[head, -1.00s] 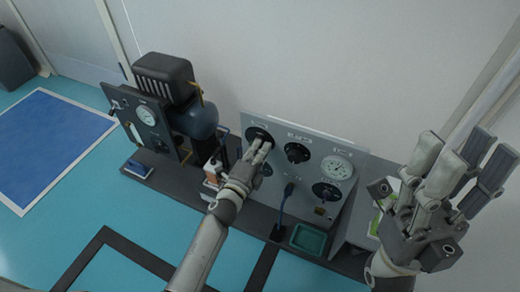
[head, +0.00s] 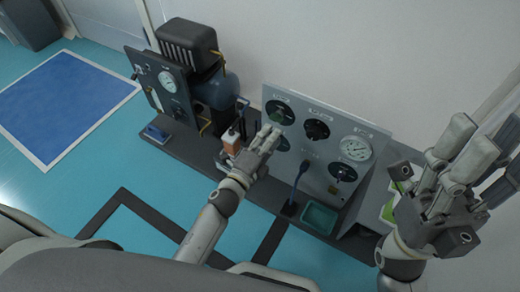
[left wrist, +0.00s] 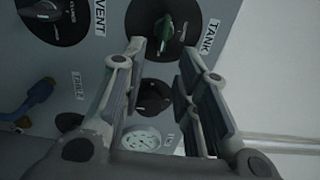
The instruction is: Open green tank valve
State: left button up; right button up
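The green tank valve (left wrist: 165,34) is a small green handle on a black round dial beside the TANK label in the left wrist view. In the head view the valve (head: 280,112) is at the upper left of the grey panel. My left gripper (head: 270,134) is just below and in front of it. In the left wrist view the left gripper (left wrist: 162,50) has its fingers apart, with nothing between them; the green handle shows just past the fingertips. My right gripper (head: 475,150) is raised at the right, fingers apart and empty.
The panel (head: 318,165) also bears a black VENT knob (head: 316,129), a gauge (head: 355,148) and a lower dial (head: 342,172). A compressor (head: 187,45) stands left.

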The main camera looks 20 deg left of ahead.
pick_arm(q)
jog(key=v, duration=0.5)
jog(key=shift+s+a, duration=0.1)
jog(key=shift+s, duration=0.3)
